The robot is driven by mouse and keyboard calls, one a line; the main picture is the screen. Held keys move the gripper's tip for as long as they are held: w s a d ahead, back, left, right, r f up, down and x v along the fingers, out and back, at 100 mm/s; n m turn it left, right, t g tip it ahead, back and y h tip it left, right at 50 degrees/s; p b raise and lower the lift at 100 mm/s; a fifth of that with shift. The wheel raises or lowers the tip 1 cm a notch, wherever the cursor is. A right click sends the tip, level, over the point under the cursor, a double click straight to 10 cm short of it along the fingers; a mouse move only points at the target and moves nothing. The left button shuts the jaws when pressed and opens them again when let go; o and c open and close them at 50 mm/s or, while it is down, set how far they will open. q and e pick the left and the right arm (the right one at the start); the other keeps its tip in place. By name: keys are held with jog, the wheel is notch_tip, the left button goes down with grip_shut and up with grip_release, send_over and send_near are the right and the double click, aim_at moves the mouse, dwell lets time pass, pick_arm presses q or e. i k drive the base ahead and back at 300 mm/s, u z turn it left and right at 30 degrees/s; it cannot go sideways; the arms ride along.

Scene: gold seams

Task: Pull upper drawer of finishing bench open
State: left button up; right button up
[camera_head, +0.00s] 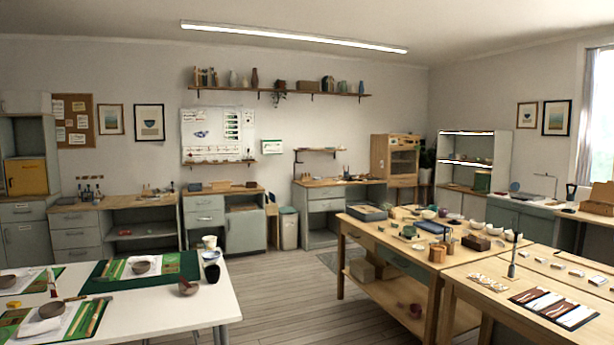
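No label tells me which bench is the finishing bench. Along the back wall, a grey bench with a wooden top (340,181) has drawers on its left side, and its upper drawer (325,205) looks shut. To its left, a grey cabinet (245,229) with a wooden top has an upper drawer (204,203) that also looks shut. Further left, a long bench has a stack of grey drawers (75,219), all seemingly shut. Neither of my grippers is in view.
A white table (175,308) with green mats and bowls fills the front left. A wooden worktable (395,243) with many small items stands at centre right, adjoining another table (470,285) in front. Clear wooden floor (285,290) lies between them. A bin (288,229) stands by the back wall.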

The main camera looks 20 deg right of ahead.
aim_at(336, 191)
jog(key=z, duration=0.8)
jog(key=k, duration=0.1)
jog(key=u, duration=0.15)
jog(key=i, duration=8.6)
